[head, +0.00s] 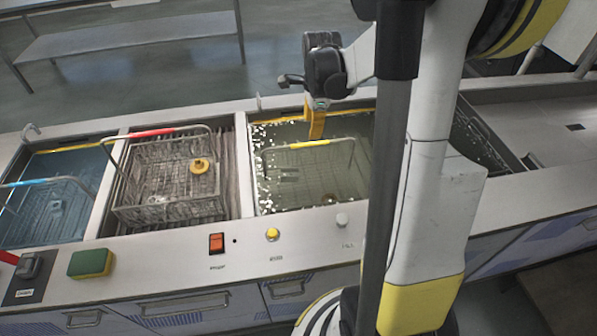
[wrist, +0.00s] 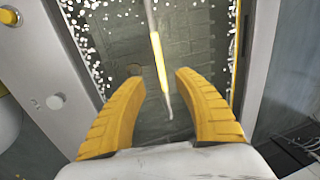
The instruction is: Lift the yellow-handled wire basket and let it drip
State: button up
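The yellow-handled wire basket (head: 316,172) sits in the liquid of the middle-right tank, its bail handle (head: 310,143) standing above the surface. In the wrist view the yellow handle grip (wrist: 158,62) runs lengthwise between my fingers, slightly ahead of their tips. My gripper (head: 317,122) is above the far side of that tank, near the handle. In the wrist view my gripper (wrist: 162,75) has its two yellow fingers apart, with nothing held between them. Much of the basket is under murky liquid, and my arm hides the tank's right part in the head view.
A red-handled basket (head: 168,182) stands in the compartment to the left. A blue-handled basket (head: 42,208) is in the blue tank at far left. A green-yellow sponge (head: 91,263) and an orange switch (head: 217,243) are on the front rim. White specks float in the liquid.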

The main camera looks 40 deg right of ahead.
aim_at(312, 144)
notch_tip(312, 144, down, 4)
jog(key=shift+w+d+f+b, duration=0.15)
jog(key=shift+f+b, duration=0.05)
jog(key=shift+b, duration=0.5)
jog(key=f+b, duration=0.1)
jog(key=w+f, duration=0.1)
jog(key=f, duration=0.1)
jog(key=d+f+b, duration=0.1)
jog(key=f, duration=0.1)
jog(key=shift+w+f+b, duration=0.15)
jog(key=shift+b, duration=0.15)
grip_shut()
